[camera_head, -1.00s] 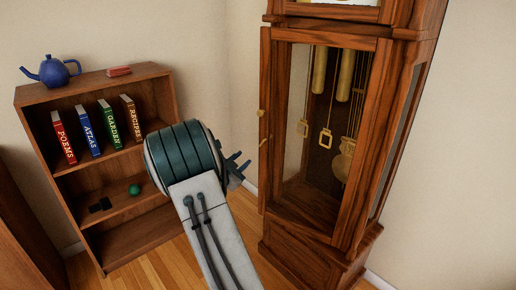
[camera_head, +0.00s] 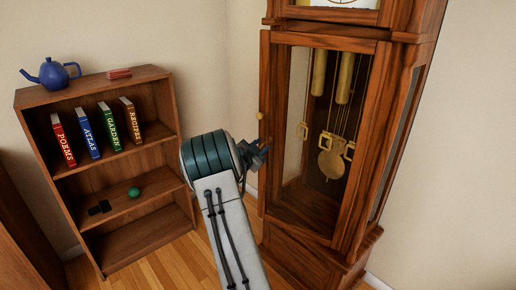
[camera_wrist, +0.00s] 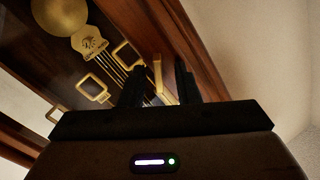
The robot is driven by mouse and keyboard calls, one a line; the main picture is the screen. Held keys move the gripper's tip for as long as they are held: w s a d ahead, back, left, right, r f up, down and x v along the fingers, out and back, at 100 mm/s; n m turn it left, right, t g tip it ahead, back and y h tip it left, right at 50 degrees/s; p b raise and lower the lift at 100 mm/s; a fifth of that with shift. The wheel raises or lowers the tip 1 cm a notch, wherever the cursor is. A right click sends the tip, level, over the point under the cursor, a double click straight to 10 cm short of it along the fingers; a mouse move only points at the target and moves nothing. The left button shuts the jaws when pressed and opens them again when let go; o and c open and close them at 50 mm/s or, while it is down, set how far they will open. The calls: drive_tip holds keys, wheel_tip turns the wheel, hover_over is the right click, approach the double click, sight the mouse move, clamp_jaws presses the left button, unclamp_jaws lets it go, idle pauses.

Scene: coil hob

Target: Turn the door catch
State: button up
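The tall clock's glazed door (camera_head: 265,90) is wooden and looks closed. A small brass knob (camera_head: 260,116) shows on its left stile. In the wrist view a bent brass piece, apparently the door catch (camera_wrist: 158,78), shows between my two dark fingers, against the wood. My gripper (camera_head: 262,146) is at the left stile, just below the knob, and hides the catch there. In the wrist view my gripper (camera_wrist: 158,86) has its fingers apart, with gaps beside the brass piece. I cannot tell whether either finger touches it.
Behind the glass hang a round brass pendulum (camera_head: 332,163) and brass weights (camera_head: 345,78). A bookshelf (camera_head: 150,180) with several books, a green ball (camera_head: 134,191) and a blue teapot (camera_head: 50,73) stands to the left. Some floor shows between shelf and clock.

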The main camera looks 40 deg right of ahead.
clamp_jaws()
drive_tip(key=shift+r+n, duration=0.1)
drive_tip(key=shift+n, duration=0.2)
drive_tip(key=shift+w+a+n+p, duration=0.1)
drive_tip(key=shift+n+p, duration=0.8)
drive_tip(key=shift+n, duration=0.45)
drive_tip(key=shift+w+n+p, duration=0.1)
drive_tip(key=shift+n+p, duration=0.8)
drive_tip(key=shift+n, duration=0.45)
